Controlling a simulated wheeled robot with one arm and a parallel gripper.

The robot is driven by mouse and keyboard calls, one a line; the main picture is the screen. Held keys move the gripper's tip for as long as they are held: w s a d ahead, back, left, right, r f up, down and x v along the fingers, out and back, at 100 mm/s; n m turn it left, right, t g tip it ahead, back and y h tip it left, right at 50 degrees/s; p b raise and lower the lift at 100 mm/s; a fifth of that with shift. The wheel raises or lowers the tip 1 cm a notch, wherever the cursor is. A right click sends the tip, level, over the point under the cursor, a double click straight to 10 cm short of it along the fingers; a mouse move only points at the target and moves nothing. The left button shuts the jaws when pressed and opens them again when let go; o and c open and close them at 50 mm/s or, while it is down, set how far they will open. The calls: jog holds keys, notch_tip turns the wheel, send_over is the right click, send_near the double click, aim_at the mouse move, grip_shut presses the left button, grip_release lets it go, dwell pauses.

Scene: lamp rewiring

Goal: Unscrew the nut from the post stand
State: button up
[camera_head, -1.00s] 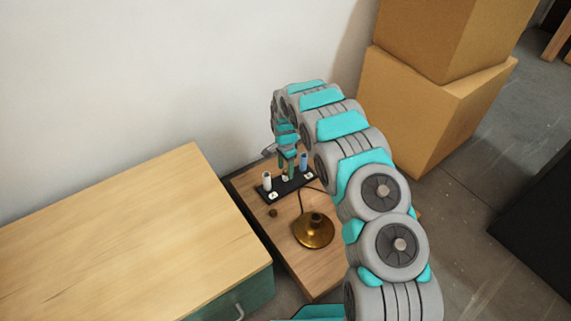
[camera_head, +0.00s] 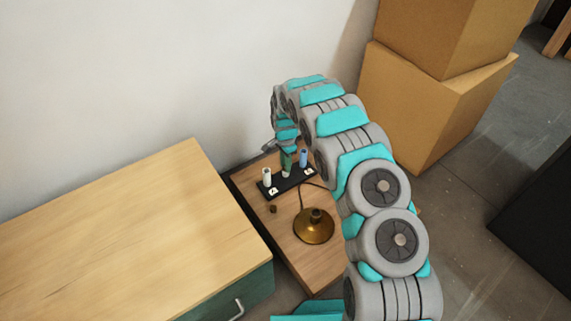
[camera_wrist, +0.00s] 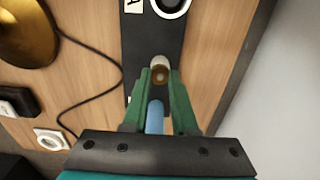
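The black post stand (camera_head: 271,191) sits on the low wooden table and carries several upright posts. In the wrist view, the stand (camera_wrist: 143,36) runs beneath my gripper. The nut (camera_wrist: 160,76) shows as a small brownish ring at the top of the pale middle post (camera_wrist: 157,62). My gripper (camera_wrist: 161,78) has its two green fingers on either side of the nut, close to it. I cannot tell whether they touch it. In the head view, my gripper (camera_head: 287,161) is above the stand's middle and hides most of that post.
A white post (camera_head: 267,176) and a blue post (camera_head: 303,158) flank the gripper. A brass lamp base (camera_head: 314,229) with a dark cable and a small brown piece (camera_head: 272,209) lie nearer. A wooden-topped cabinet (camera_head: 120,230) stands left, cardboard boxes (camera_head: 420,110) right, a wall behind.

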grip_shut()
jog(key=shift+r+n+p, duration=0.15)
jog(key=shift+n+p, duration=0.55)
jog(key=shift+n, duration=0.3)
jog(key=n+p, duration=0.2)
jog(key=n, duration=0.1)
jog(key=shift+n, duration=0.4)
jog(key=shift+n+p, duration=0.35)
jog(key=shift+n, duration=0.75)
